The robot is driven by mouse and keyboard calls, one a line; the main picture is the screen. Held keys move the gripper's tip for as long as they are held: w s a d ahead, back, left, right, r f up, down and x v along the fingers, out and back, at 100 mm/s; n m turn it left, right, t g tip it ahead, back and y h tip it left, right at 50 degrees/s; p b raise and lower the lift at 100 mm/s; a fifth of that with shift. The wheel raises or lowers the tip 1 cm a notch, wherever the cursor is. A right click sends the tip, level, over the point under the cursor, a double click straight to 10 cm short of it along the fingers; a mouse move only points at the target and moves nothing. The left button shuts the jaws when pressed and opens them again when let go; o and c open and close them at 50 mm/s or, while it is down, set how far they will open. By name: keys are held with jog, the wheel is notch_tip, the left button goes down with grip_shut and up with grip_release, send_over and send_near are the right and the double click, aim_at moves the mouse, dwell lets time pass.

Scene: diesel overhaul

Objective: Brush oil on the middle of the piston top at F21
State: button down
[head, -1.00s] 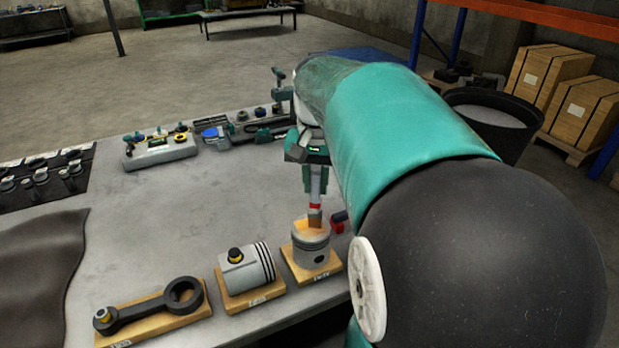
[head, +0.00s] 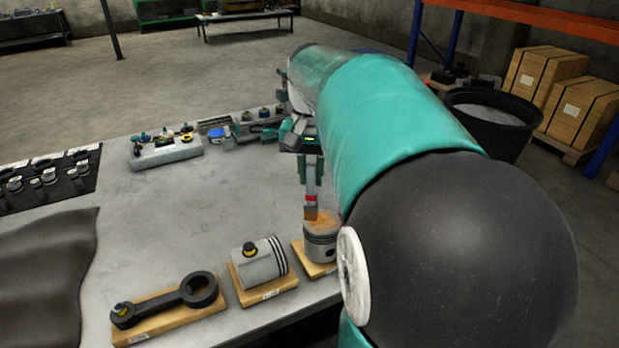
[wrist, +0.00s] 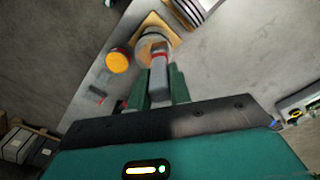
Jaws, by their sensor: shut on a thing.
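My gripper (head: 312,172) is shut on a brush (head: 311,188) with a grey handle, a red band and brown bristles, pointing down. An upright grey piston (head: 321,247) stands on a wooden board at the table's right front edge, partly hidden by my arm. The bristles are at the left part of its top, and look to touch it. The top shows an orange-brown, oily patch. In the wrist view the brush (wrist: 158,78) reaches over the piston (wrist: 143,46) from between the green fingers (wrist: 160,90). The board's label is too small to read.
A piston on its side (head: 260,264) and a connecting rod (head: 165,302) lie on boards to the left. A round pot with yellow content (wrist: 117,60) stands beside the piston in the wrist view. Tools and a grey block (head: 166,152) line the far edge. The table's middle is clear.

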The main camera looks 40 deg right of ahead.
jog(key=shift+r, duration=2.4)
jog(key=shift+a, duration=0.1)
